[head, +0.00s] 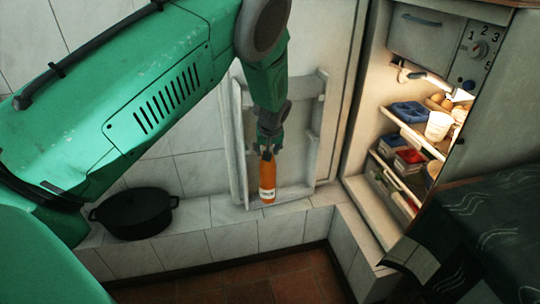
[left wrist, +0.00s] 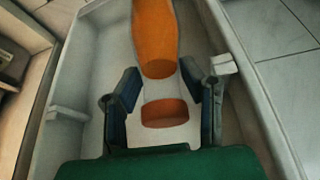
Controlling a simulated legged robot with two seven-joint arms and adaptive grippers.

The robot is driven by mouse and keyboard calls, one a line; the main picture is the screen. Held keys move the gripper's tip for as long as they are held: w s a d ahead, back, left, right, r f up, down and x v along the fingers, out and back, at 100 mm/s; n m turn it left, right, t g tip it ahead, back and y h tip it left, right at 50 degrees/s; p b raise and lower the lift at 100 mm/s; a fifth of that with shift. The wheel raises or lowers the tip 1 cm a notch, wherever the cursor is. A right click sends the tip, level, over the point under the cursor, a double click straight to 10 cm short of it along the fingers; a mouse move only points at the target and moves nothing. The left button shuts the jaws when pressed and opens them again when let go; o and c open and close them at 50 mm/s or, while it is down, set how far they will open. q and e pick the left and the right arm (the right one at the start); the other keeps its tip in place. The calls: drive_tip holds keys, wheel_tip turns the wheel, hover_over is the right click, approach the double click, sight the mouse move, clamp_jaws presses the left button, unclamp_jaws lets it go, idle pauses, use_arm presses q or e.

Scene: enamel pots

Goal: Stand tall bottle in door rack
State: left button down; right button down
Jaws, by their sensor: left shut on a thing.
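The tall orange bottle (head: 267,176) with a pale label hangs roughly upright below my left gripper (head: 266,152), which is shut on its upper part. In the head view it is in front of the white door rack (head: 240,150), its base near the rack's bottom edge. I cannot tell whether the base touches the rack. In the left wrist view the orange bottle (left wrist: 158,40) lies between the fingers of my left gripper (left wrist: 160,88), with the rack walls (left wrist: 75,80) on both sides. My right gripper is not in view.
The open fridge (head: 400,120) at right has lit shelves with eggs, a white cup and colored containers. A black pot (head: 135,213) sits on the tiled ledge (head: 230,236) at left. A dark patterned cloth (head: 480,240) covers a surface at front right.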

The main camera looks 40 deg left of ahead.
use_arm(q)
drive_tip(key=w+a+f+b, duration=0.3)
drive_tip(key=a+f, duration=0.1)
idle(1.0)
idle(0.4)
